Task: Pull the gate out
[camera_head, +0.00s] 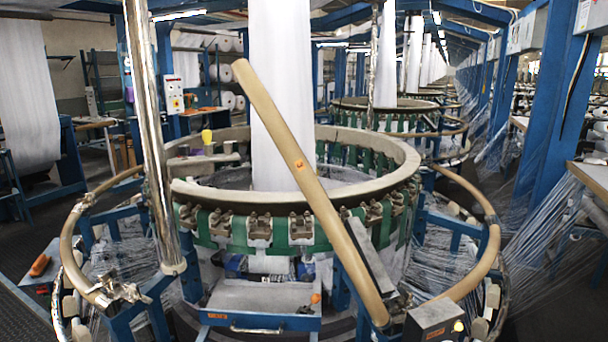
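The gate appears to be the long beige padded bar (300,168) with a small orange label at its middle. It stands tilted, from its upper end at upper left down to its lower end at front right, crossing in front of the circular loom (400,165). Its lower end is by a grey box (433,321) with a yellow knob. A beige outer rail (78,240) curves around the left, and another part of it (482,262) around the right, with a gap at the front. Neither of my grippers is in view.
A blue tray with a handle (262,318) sits low at front centre. A shiny metal pole (150,140) rises at left. White fabric (280,80) hangs above the loom. An orange-handled tool (39,265) lies at left. Threads (535,205) fan out at right.

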